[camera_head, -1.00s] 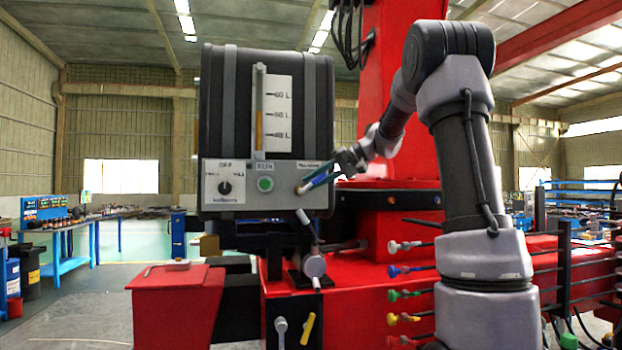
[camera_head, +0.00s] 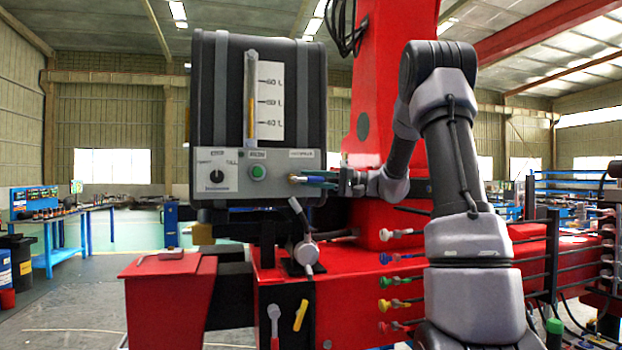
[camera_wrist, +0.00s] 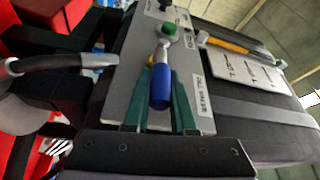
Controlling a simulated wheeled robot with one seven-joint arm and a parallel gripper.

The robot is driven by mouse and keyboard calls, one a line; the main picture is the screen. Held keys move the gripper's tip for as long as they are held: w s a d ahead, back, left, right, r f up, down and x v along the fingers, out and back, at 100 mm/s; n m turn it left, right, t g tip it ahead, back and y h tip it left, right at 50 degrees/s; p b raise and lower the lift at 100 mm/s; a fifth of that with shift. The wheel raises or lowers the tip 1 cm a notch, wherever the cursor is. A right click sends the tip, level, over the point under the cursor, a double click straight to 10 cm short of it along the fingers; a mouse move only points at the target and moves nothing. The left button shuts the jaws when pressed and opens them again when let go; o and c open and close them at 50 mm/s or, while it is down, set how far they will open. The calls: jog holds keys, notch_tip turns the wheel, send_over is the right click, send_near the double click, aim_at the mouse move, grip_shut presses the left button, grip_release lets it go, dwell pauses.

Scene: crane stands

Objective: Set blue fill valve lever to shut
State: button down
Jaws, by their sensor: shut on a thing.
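The fill valve lever (camera_head: 312,181) has a blue grip and a pale metal shank. It sits at the lower right of the tank's grey control panel and lies close to horizontal, pointing right. In the wrist view its blue grip (camera_wrist: 160,87) lies between the green fingers. My gripper (camera_head: 334,183) comes in from the right and is shut on the blue grip; its green fingers (camera_wrist: 158,105) flank the grip in the wrist view. A label beside the lever is too small to read in the head view.
The panel also has a green button (camera_head: 258,172) and a black dial (camera_head: 216,176). The black tank (camera_head: 220,90) with its level gauge stands above. A grey-handled valve (camera_head: 305,250) lies below, and several coloured levers (camera_head: 395,281) line the red stand at right.

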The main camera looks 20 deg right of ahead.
jog(key=shift+f, duration=0.1)
dwell(0.3)
jog(key=c, duration=0.7)
grip_release()
jog(key=shift+c, duration=0.2)
jog(key=v, duration=1)
jog(key=shift+s+d, duration=0.2)
jog(key=shift+d, duration=0.1)
jog(key=shift+f, duration=0.1)
